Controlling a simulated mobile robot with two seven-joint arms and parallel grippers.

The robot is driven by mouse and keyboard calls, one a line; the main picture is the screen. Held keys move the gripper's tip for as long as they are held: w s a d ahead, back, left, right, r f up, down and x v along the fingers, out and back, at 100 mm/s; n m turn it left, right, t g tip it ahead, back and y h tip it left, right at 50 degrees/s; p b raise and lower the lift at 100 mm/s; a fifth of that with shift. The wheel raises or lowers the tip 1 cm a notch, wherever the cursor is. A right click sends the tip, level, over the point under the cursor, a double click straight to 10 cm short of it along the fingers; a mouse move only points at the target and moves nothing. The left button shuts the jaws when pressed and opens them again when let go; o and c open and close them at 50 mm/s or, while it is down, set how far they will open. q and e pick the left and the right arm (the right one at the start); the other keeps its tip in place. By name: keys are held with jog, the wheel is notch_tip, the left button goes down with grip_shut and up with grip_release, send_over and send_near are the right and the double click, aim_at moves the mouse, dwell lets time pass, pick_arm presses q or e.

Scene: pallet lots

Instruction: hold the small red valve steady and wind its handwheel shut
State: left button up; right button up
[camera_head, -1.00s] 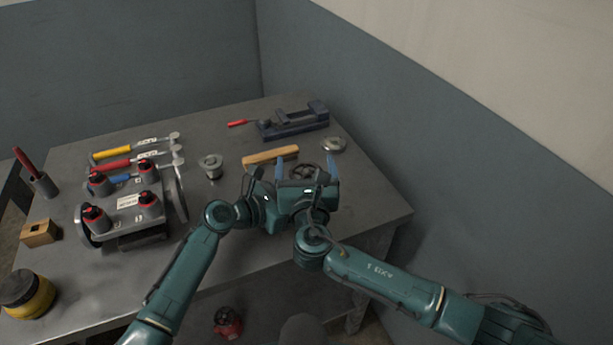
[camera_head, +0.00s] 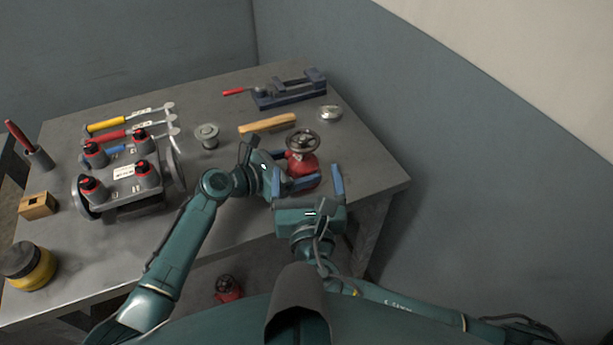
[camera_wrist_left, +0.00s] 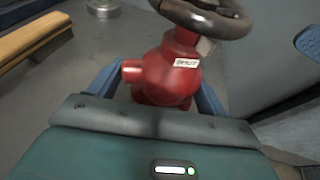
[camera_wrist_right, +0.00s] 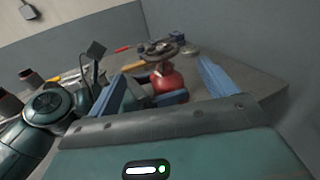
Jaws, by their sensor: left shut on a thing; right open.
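The red valve (camera_head: 301,176) stands upright near the table's front right, its dark handwheel (camera_head: 303,140) on top. My left gripper (camera_head: 291,172) comes in from the left and is shut on the valve's body. In the left wrist view the red body (camera_wrist_left: 165,78) sits between the blue fingers, with a white label reading SHUT below the handwheel (camera_wrist_left: 205,15). My right gripper (camera_head: 308,188) is open and empty on the near side of the valve, below handwheel height in the picture. The right wrist view shows the valve (camera_wrist_right: 168,80) beyond its spread fingers.
A wooden bar (camera_head: 267,124), a blue vise (camera_head: 290,90), a round metal tin (camera_head: 329,113) and a metal spool (camera_head: 207,136) lie behind. Another red valve (camera_head: 229,289) sits below the table's front edge.

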jog(key=n+g+y, duration=0.3)
jog(key=n+y, duration=0.3)
jog(key=y, duration=0.3)
send_near(298, 134)
jog(key=x, duration=1)
jog(key=shift+f, duration=0.15)
jog(key=shift+c, duration=0.5)
jog(key=c, duration=0.9)
jog(key=shift+h, duration=0.4)
